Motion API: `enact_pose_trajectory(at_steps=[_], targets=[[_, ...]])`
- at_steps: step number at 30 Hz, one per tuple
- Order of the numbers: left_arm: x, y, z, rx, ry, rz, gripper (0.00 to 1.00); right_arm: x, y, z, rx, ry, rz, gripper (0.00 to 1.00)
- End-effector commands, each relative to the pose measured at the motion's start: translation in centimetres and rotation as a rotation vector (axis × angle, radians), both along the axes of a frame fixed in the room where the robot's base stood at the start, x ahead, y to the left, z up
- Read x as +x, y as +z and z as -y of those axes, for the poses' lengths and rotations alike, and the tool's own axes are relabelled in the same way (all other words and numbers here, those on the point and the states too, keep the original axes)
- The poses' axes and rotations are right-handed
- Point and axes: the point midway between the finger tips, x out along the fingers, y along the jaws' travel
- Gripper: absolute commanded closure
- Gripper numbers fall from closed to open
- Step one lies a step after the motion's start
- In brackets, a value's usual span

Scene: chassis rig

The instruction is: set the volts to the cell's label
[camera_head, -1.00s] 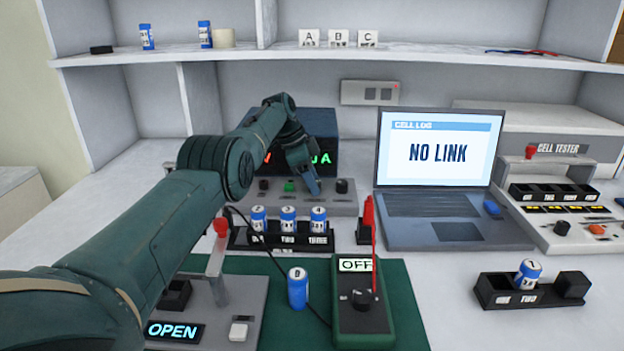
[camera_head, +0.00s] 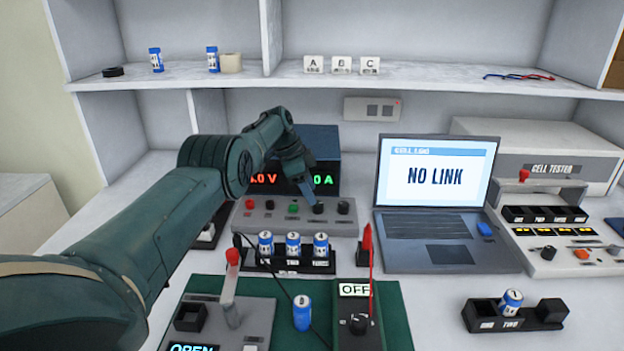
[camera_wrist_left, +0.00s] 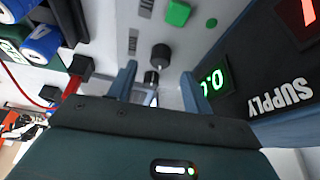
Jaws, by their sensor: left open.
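The power supply (camera_head: 318,145) has a red volts readout (camera_head: 264,180), its first digit partly hidden, reading ".0 V", and a green amps readout (camera_head: 322,180). Its front panel (camera_head: 285,222) carries a green button (camera_head: 293,208) and dark knobs. My left gripper (camera_head: 312,197) is open, pointing down by the knob (camera_head: 318,208) right of the green button. In the left wrist view, a black knob (camera_wrist_left: 161,56) lies just beyond the open fingers (camera_wrist_left: 156,85). Blue cells stand in a black rack (camera_head: 290,265); another blue cell (camera_head: 302,313) stands on the mat. Their small print is unreadable. My right gripper is not in view.
A meter (camera_head: 358,325) reading OFF and a holder marked OPEN (camera_head: 205,318) rest on the green mat. A laptop (camera_head: 436,176) showing NO LINK stands right of the supply. A cell tester (camera_head: 560,215) is farther right. My left arm crosses the left side.

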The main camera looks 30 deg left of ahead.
Motion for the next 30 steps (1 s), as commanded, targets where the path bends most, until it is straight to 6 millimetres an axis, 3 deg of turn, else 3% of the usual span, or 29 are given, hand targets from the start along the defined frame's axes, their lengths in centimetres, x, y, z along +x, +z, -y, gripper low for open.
enact_pose_trajectory(at_steps=[1, 10, 18, 30], targets=[[-0.1, 1.3, -0.2, 0.0, 0.001, 0.0, 0.5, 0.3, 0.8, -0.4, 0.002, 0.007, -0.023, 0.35], [-0.9, 4.2, -1.2, 0.0, 0.001, 0.0, 0.5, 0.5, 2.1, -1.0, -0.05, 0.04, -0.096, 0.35], [-1.6, 6.9, -2.1, -0.001, 0.001, 0.001, 0.5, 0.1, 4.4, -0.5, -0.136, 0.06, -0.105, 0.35], [-2.0, 8.1, -2.7, 0.001, 0.0, 0.001, 0.5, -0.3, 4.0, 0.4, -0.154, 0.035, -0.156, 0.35]])
